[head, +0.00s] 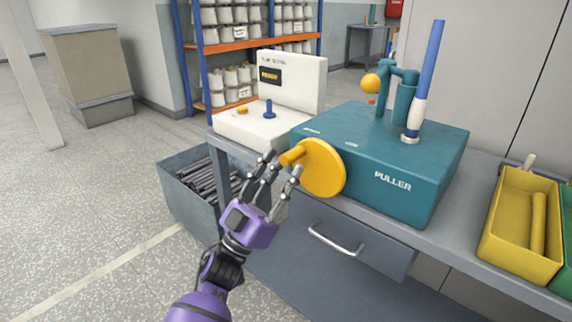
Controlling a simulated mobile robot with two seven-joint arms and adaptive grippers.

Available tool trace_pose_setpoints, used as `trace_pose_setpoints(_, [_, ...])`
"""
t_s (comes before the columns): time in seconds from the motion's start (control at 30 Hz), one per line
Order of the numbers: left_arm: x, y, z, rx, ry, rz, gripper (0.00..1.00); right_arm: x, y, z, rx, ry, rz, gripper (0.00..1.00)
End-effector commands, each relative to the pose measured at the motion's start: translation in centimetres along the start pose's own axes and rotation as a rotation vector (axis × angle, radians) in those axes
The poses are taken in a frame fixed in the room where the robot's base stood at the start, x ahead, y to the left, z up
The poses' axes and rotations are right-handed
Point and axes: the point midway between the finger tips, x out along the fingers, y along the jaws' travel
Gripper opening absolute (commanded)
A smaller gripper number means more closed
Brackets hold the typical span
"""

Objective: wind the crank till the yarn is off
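The teal puller box (385,160) stands on the grey bench. On its front left is the crank, a yellow disc (324,168) with a stubby yellow handle (292,156) pointing left. On top, a tall blue rod (431,65) leans slightly right, with white yarn (417,114) around its lower part. Beside it is a teal arm with a yellow ball (371,84). My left gripper (283,163) is open, its fingers spread just below and beside the handle; contact cannot be made out. My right gripper is not in view.
A white tester (291,80) with a dark display and blue peg stands left of the puller. A yellow bin (508,225) holds a yellow cylinder at the right. A grey bin of dark rods (180,190) sits left below the bench. A drawer handle (335,240) protrudes below the crank.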

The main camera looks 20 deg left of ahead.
Motion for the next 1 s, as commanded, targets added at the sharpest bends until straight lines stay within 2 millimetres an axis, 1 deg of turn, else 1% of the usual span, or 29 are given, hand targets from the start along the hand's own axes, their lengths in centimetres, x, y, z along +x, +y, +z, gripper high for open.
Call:
trace_pose_setpoints(0.03, [0.58,0.01,-0.01,0.001,0.001,0.0,0.36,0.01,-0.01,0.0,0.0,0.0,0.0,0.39])
trace_pose_setpoints(0.17, [1.35,-0.01,0.0,-0.001,0.0,-0.001,0.36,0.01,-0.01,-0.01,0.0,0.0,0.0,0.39])
trace_pose_setpoints(0.43, [1.48,-0.01,0.02,0.0,-0.001,-0.001,0.36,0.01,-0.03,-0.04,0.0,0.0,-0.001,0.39])
trace_pose_setpoints(0.7, [1.45,0.0,0.02,0.0,-0.001,-0.001,0.01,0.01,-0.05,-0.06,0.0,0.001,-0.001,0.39])
trace_pose_setpoints(1.0, [1.51,0.08,-0.04,0.017,-0.002,0.016,0.0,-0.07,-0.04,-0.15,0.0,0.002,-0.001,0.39])
